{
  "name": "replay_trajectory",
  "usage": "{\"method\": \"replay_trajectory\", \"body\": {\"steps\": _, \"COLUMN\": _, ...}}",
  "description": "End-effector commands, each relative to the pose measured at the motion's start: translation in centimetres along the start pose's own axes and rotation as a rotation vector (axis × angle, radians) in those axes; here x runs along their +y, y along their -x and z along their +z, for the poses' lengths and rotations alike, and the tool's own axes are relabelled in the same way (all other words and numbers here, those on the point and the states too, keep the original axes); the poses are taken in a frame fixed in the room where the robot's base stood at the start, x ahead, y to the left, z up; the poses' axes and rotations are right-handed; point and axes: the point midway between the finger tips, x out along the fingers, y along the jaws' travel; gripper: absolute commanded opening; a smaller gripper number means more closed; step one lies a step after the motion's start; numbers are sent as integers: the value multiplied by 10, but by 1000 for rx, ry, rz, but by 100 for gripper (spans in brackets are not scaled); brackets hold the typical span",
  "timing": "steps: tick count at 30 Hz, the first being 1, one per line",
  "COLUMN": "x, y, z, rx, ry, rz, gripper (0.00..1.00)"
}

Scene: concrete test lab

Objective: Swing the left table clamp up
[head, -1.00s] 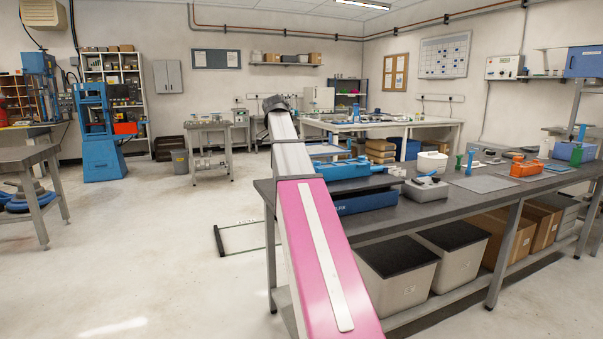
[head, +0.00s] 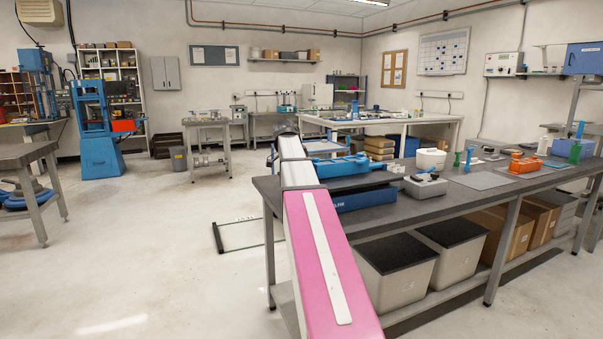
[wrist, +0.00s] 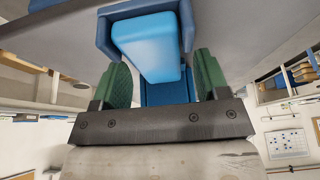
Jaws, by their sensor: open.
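In the wrist view my gripper (wrist: 162,62) is open, its two green fingers apart. A light blue block-like part (wrist: 148,48) lies between them, with gaps visible at the sides. It sits in a darker blue bracket (wrist: 187,22). This looks like part of the clamp, but which part I cannot tell. In the head view a blue fixture (head: 365,181) with a lighter blue bar (head: 346,160) lies low along the left end of the grey bench (head: 400,217). My pink and white arm hides part of that bench end, and my gripper does not show there.
Right of the fixture are a grey block with a dark lever (head: 425,187), a white tub (head: 431,160) and an orange device (head: 525,164). Lidded bins (head: 396,272) stand under the bench. Open floor (head: 150,260) lies to the left.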

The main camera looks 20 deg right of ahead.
Motion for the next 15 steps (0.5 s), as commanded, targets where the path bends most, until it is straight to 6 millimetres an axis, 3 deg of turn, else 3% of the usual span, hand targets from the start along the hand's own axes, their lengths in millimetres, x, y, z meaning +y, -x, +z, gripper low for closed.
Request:
{"method": "replay_trajectory", "body": {"steps": 6, "x": 0, "y": 0, "z": 0, "rx": 0, "ry": 0, "rz": 0, "gripper": 65}}
{"method": "replay_trajectory", "body": {"steps": 12, "x": 0, "y": 0, "z": 0, "rx": 0, "ry": 0, "rz": 0, "gripper": 0}}
{"method": "replay_trajectory", "body": {"steps": 15, "x": 0, "y": 0, "z": 0, "rx": 0, "ry": 0, "rz": 0, "gripper": 0}}
